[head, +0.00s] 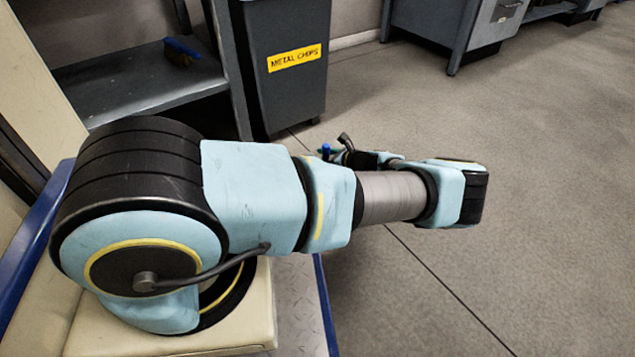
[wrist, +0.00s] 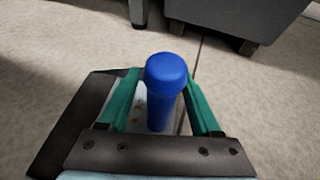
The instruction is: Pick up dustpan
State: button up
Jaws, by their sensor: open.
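A blue upright handle with a rounded top (wrist: 166,88), which looks like the dustpan's, stands between the two teal fingers of my gripper (wrist: 161,78) in the wrist view. The fingers are open on either side of it, with a visible gap on the right; contact on the left cannot be told. A pale, brown-spotted surface shows just left of the handle, perhaps part of the pan. In the head view only a small blue tip (head: 326,151) shows beyond my arm, near the dark end of the gripper. My arm hides the rest.
A grey bin labelled METAL CHIPS (head: 291,90) stands behind the arm. A metal shelf (head: 130,82) at the upper left holds a blue brush (head: 182,49). A grey workbench (head: 440,28) stands at the back. The concrete floor on the right is clear.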

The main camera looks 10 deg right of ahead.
grip_shut()
dwell(0.4)
jog(key=shift+r, duration=0.1)
